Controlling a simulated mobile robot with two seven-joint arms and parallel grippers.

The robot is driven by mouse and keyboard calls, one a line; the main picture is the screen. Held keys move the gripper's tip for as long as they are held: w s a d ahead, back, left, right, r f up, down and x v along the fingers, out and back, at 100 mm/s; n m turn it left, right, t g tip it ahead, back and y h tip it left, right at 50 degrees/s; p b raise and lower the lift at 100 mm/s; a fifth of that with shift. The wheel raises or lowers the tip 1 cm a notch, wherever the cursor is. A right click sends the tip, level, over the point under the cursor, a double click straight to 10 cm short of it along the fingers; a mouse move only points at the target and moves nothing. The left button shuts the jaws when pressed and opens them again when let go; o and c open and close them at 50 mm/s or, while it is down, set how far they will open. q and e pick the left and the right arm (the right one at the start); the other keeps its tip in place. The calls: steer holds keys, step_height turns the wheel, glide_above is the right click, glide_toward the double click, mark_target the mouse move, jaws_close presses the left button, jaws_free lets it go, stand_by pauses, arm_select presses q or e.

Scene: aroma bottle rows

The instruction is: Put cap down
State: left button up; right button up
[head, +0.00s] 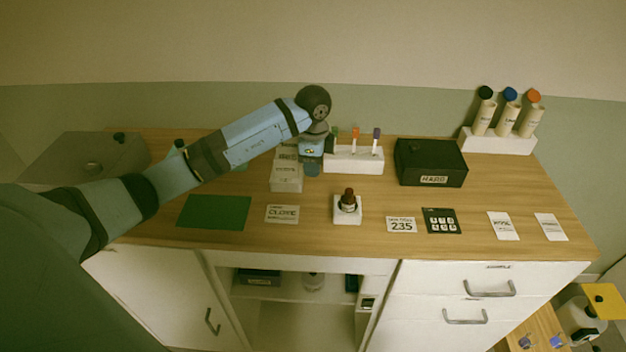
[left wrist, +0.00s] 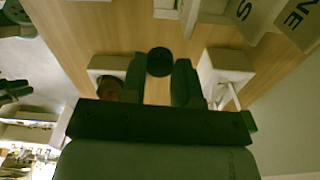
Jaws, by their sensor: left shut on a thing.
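My left gripper (head: 312,168) reaches over the wooden counter, pointing down, beside the white rack and behind the small bottle. In the left wrist view, the dark round cap (left wrist: 160,61) shows between the two fingers of the gripper (left wrist: 161,82), which is shut on it. The wood shows around the cap; I cannot tell its exact height above the counter. In the head view the cap is hard to make out. A brown bottle (head: 348,201) stands on a small white stand (head: 347,217) in front of the gripper. My right gripper is not in view.
A white rack (head: 353,160) with coloured markers stands right of the gripper, white labelled blocks (head: 286,181) left. Bare wood surrounds the small stand.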

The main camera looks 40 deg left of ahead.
mark_target(313, 191)
arm_select(q)
step_height(313, 191, down, 6)
steer(key=shift+r, duration=0.1)
stand_by(0.4)
steer(key=shift+f, duration=0.2)
steer(key=shift+f, duration=0.1)
steer(key=o, duration=0.9)
step_height(313, 191, up, 12)
steer(key=shift+r+b, duration=0.25)
steer(key=shift+b, duration=0.25)
